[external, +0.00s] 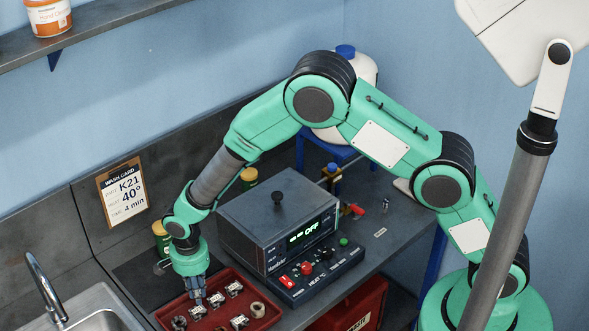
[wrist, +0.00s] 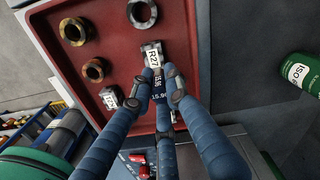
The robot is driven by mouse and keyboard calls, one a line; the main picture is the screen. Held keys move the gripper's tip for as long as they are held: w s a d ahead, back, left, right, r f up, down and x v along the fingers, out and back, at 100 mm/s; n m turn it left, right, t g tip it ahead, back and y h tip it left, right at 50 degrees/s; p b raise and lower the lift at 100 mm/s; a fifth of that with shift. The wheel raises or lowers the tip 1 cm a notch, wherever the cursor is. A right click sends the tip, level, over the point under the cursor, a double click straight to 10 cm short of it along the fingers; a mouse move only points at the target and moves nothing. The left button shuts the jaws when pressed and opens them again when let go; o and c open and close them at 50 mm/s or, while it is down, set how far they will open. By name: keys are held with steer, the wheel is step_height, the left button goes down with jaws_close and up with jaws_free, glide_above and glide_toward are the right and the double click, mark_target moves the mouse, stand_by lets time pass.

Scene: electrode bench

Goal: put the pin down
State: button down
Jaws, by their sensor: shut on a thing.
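My gripper (external: 196,290) has blue fingers and points down over the red tray (external: 277,318). In the wrist view, the fingertips of my gripper (wrist: 166,90) close around a small dark piece marked 15.96, which I take for the pin (wrist: 159,84). The fingers hide much of it. A metal part with a white tag reading R27 (wrist: 152,54) is right at the fingertips, in line with the pin. I cannot tell whether the pin touches it or is inside it. In the external view the pin is too small to make out.
The tray also holds brassy rings (wrist: 96,70) and another tagged block (wrist: 110,97). A grey control box (external: 277,222) reading OFF stands right of my gripper. The steel sink (external: 92,309) is at left. Green-labelled containers (external: 160,232) stand by the wall.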

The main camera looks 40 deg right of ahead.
steer(key=p, duration=0.2)
glide_above(152, 297)
steer(key=shift+a+f, duration=0.1)
steer(key=shift+f, duration=0.6)
stand_by(0.3)
steer(key=shift+f, duration=0.15)
steer(key=shift+f+p, duration=0.35)
steer(key=shift+f, duration=1.25)
steer(key=shift+f, duration=0.15)
steer(key=c, duration=1.7)
jaws_free()
